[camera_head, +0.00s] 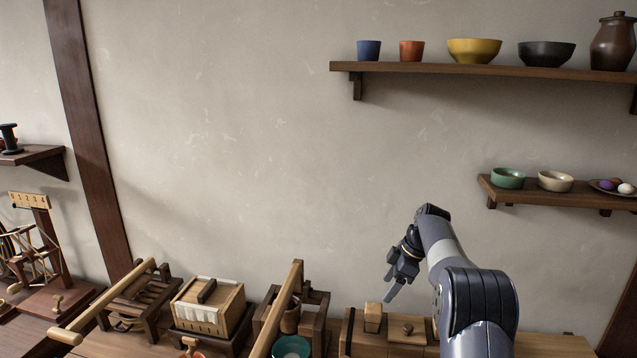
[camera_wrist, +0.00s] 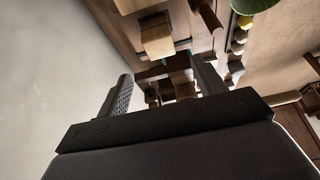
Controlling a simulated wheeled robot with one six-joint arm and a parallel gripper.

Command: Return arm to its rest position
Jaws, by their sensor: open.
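My gripper (camera_head: 391,286) is raised above the bench in the head view, left of my bent forearm and in front of the plain wall. It points down and to the left. In the wrist view my gripper (camera_wrist: 160,92) shows two dark fingers spread apart with nothing between them. Beneath it in the head view stands a wooden box with lids (camera_head: 407,329), apart from the fingers. Part of that box is hidden behind my arm.
A lever frame (camera_head: 281,310) with a teal bowl (camera_head: 291,347), a slatted wooden box (camera_head: 208,305) and a roller frame (camera_head: 137,295) stand left on the bench. An upper shelf (camera_head: 480,69) and a lower shelf (camera_head: 560,194) with bowls project at right. The wall's middle is clear.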

